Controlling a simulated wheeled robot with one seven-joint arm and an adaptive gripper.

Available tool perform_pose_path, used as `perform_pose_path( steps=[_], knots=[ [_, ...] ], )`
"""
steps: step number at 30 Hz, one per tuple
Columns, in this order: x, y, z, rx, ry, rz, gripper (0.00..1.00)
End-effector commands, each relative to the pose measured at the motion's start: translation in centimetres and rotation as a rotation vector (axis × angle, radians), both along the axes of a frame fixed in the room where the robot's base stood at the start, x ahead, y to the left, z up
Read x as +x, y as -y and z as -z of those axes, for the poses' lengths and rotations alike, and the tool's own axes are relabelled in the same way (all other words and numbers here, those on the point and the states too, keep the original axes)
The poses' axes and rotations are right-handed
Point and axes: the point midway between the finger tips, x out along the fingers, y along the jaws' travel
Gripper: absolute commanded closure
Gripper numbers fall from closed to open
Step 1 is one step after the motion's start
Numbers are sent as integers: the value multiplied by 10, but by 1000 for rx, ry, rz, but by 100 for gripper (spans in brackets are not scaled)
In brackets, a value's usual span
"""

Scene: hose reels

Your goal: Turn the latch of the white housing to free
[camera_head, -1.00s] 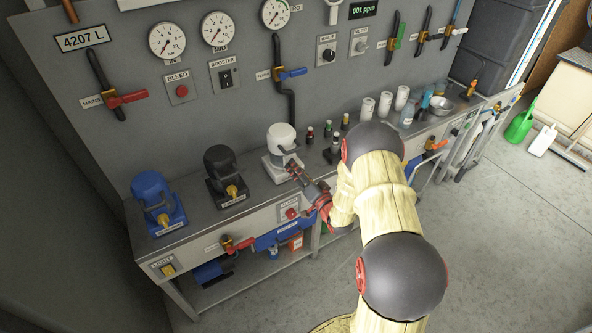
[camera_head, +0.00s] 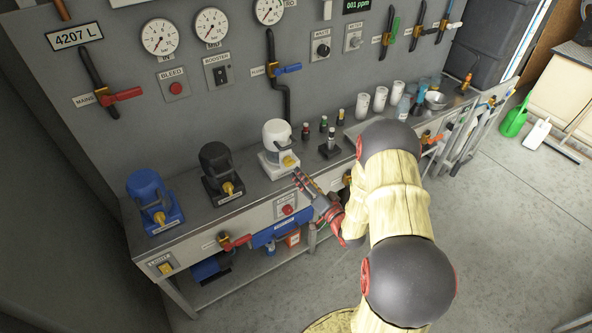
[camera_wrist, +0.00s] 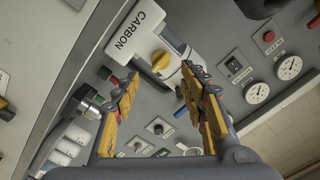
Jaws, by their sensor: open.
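The white housing (camera_head: 277,133) stands on a white base on the grey bench, right of the black and blue housings. In the wrist view the white housing (camera_wrist: 150,42) fills the top middle, with the label CARBON on its base. Its yellow latch (camera_head: 290,161) is on the front. In the wrist view the latch (camera_wrist: 161,61) shows just beyond and between my fingertips. My gripper (camera_head: 299,174) is open and empty, just in front of and to the right of the latch. In the wrist view my gripper (camera_wrist: 160,78) shows clear space between the fingers and the latch.
The black housing (camera_head: 216,163) and blue housing (camera_head: 147,190) stand to the left. Small bottles (camera_head: 324,124) and white cups (camera_head: 380,98) stand to the right. A red button (camera_head: 287,210) is on the bench front below. Gauges and valves cover the wall behind.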

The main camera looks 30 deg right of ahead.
Motion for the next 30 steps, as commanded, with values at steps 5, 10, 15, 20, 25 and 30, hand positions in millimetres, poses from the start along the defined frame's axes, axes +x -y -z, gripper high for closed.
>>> perform_pose_path(
  steps=[5,10,15,20,25,30],
  knots=[
    [-30,2,0,1,-1,2,57],
    [-43,2,0,0,1,1,57],
    [-45,2,-1,0,1,0,57],
    [-45,2,0,1,1,0,57],
    [-45,1,0,1,0,0,57],
    [-45,1,3,-26,-10,0,57]
  ],
)
